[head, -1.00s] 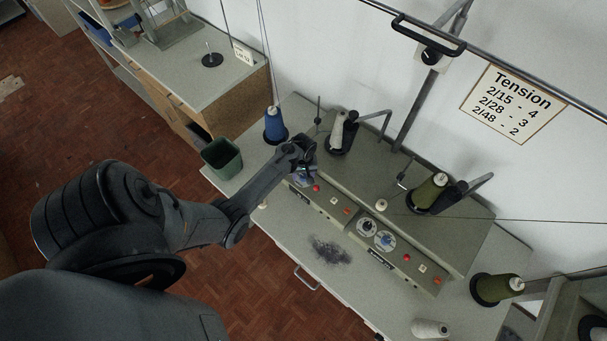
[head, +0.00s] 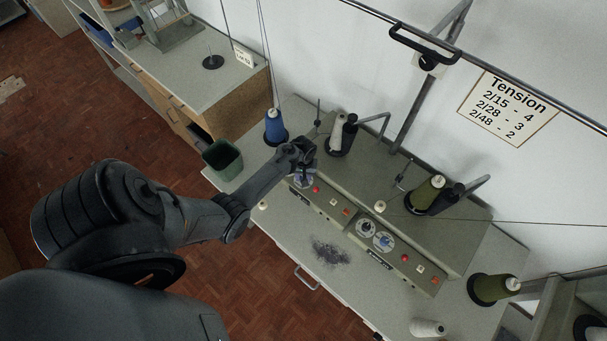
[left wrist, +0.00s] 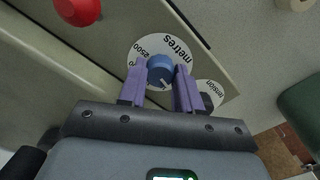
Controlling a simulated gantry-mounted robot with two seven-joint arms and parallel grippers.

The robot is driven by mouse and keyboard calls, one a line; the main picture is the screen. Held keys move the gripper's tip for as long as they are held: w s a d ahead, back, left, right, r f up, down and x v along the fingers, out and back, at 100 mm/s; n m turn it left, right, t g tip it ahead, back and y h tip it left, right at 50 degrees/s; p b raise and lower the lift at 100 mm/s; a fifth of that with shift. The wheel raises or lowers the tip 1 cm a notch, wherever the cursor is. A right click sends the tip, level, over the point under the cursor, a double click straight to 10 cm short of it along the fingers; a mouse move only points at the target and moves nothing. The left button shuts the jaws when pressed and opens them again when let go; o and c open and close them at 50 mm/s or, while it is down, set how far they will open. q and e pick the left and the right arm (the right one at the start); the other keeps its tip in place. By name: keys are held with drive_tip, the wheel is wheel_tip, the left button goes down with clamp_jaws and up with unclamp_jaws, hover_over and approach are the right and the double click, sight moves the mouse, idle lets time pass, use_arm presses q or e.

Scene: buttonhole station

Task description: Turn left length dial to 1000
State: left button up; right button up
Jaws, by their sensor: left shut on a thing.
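The left length dial is a blue knob (left wrist: 160,68) on a white disc (left wrist: 143,48) marked "metres" and "2500"; other numbers are partly hidden. My left gripper (left wrist: 160,84) has its purple fingers on either side of the knob and is shut on it. A pale pointer line on the knob faces the gripper side, but the number it meets is hidden. In the head view the left gripper (head: 304,168) is over the left end of the left control panel (head: 326,205), and the white disc (head: 303,182) shows just below it. My right gripper is not in view.
A tension dial (left wrist: 208,97) with a dark knob is close beside the fingers. A red button (left wrist: 78,10) is on the same panel. A blue thread cone (head: 275,128) and green bin (head: 222,158) stand left of the gripper.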

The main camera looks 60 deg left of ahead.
use_arm(q)
drive_tip(key=m+p, duration=0.1)
drive_tip(key=m, duration=0.2)
drive_tip(key=shift+r+p, duration=0.15)
drive_tip(key=shift+p, duration=0.2)
drive_tip(key=shift+m+p, duration=0.45)
drive_tip(key=shift+m, duration=1.25)
drive_tip(key=o, duration=1)
drive_tip(key=shift+o, duration=0.2)
drive_tip(key=shift+r+p, duration=0.3)
drive_tip(key=shift+r, duration=0.15)
wheel_tip(320, 180, up, 10)
drive_tip(key=p, duration=0.2)
drive_tip(key=shift+f, duration=0.2)
